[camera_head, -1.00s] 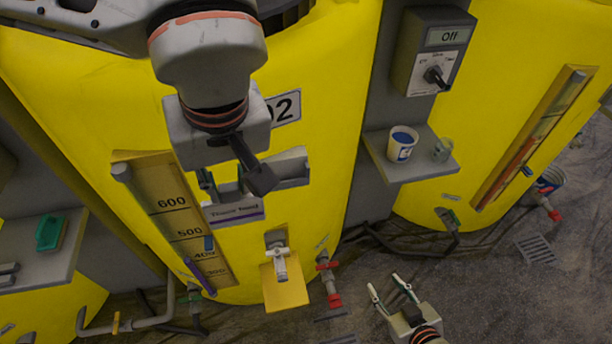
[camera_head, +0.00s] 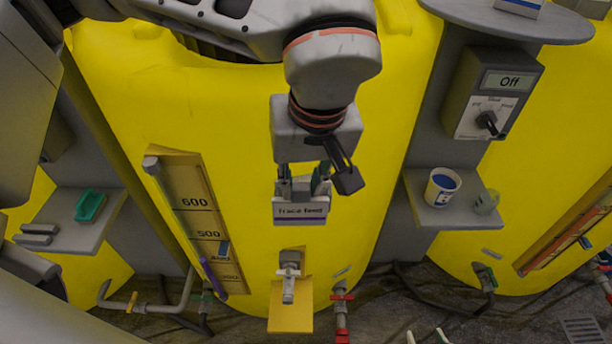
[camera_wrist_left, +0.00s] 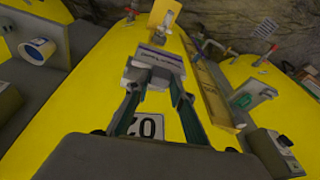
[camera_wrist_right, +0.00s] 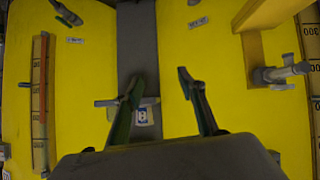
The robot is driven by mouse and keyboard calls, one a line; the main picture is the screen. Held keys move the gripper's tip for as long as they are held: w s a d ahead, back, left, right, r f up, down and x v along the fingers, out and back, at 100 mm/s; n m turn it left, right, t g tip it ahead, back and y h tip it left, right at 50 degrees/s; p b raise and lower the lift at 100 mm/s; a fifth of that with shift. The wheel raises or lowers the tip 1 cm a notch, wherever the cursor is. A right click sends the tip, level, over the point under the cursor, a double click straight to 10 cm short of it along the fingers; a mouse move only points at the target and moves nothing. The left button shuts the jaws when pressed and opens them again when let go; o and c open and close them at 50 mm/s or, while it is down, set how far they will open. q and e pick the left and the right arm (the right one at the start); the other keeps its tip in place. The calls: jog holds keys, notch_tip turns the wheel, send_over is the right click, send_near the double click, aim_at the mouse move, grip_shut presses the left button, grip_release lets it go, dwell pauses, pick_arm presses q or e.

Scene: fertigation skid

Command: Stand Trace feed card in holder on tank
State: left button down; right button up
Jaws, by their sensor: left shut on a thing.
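My left gripper (camera_head: 303,180) is shut on the Trace feed card (camera_head: 301,209), a pale card with a purple lower stripe. The card is upright, its lettering facing the head camera, in front of the yellow tank (camera_head: 130,90). In the left wrist view the card (camera_wrist_left: 160,57) and a grey block are between the fingers (camera_wrist_left: 155,90). The grey holder on the tank is largely hidden behind the card and gripper; I cannot tell whether the card touches it. My right gripper (camera_wrist_right: 160,90) is open and empty; only its fingertips (camera_head: 425,338) show at the head view's bottom edge.
A yellow tap plate (camera_head: 290,308) and tap (camera_head: 289,275) are below the card. A level gauge (camera_head: 200,215) stands left of it. At right are a shelf (camera_head: 425,215) with a cup (camera_head: 442,187) and a switch box (camera_head: 492,92). A left shelf (camera_head: 75,235) carries a green item (camera_head: 90,206).

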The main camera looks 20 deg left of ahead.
pick_arm(q)
jog(key=w+f+b, duration=0.1)
jog(key=w, duration=0.1)
jog(key=w+a+f+b, duration=0.1)
jog(key=w+f, duration=0.1)
jog(key=w, duration=0.1)
jog(key=w+a+f+b, duration=0.1)
jog(key=w+f, duration=0.1)
jog(key=shift+w, duration=0.35)
jog(key=shift+w+a+f+b, duration=0.15)
jog(key=shift+w+f+b, duration=0.1)
jog(key=shift+f+b, duration=0.15)
jog(key=shift+s+r, duration=0.1)
jog(key=c, duration=1.9)
grip_release()
jog(key=shift+o, duration=0.9)
jog(key=shift+w, duration=0.2)
pick_arm(e)
jog(key=f, duration=0.4)
jog(key=shift+s+d, duration=0.2)
pick_arm(q)
jog(key=shift+r, duration=0.1)
